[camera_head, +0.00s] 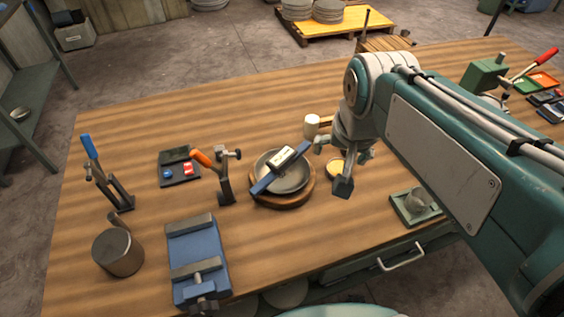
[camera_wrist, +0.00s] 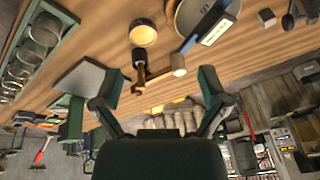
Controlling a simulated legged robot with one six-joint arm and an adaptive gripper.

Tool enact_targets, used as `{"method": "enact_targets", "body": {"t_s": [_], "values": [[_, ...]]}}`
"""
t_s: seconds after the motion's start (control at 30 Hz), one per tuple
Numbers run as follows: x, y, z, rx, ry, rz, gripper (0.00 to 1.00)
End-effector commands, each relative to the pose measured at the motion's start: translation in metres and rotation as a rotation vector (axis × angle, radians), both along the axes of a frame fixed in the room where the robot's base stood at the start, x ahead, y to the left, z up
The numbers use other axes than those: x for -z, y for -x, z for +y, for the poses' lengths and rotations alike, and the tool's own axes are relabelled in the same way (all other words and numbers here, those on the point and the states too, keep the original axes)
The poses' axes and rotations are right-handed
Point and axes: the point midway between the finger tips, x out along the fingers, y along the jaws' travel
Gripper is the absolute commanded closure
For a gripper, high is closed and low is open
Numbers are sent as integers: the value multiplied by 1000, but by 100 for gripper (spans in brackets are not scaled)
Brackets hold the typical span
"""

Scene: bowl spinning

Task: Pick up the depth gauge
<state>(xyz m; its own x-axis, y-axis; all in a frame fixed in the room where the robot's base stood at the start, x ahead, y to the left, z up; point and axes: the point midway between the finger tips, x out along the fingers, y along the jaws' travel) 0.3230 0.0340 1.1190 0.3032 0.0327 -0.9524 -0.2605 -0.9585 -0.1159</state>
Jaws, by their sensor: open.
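The depth gauge, seemingly the dark blue bar with a white-faced block (camera_head: 284,157), lies slanted across the rim of a grey metal bowl (camera_head: 292,183). The bowl sits on a round wooden base (camera_head: 283,204). In the wrist view the gauge (camera_wrist: 214,29) shows at the top right over the bowl (camera_wrist: 190,14). My gripper (camera_head: 345,165) is above the table, right of the bowl and apart from the gauge. In the wrist view its two fingers stand spread with nothing held between them (camera_wrist: 160,98).
A mallet (camera_head: 312,126) stands behind the bowl and a small round yellowish dish (camera_head: 336,167) to its right. An orange-handled clamp (camera_head: 224,180), a blue vise (camera_head: 197,262) and a metal cup (camera_head: 118,253) stand to the left. Bare wood (camera_head: 225,120) lies behind the bowl.

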Motion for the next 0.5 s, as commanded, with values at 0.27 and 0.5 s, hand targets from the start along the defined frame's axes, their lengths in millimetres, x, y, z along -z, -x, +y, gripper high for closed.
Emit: {"method": "enact_targets", "body": {"t_s": [0.27,0.5], "values": [[17,-67,44,227,-49,170,6],[45,-111,83,414,-47,281,6]]}}
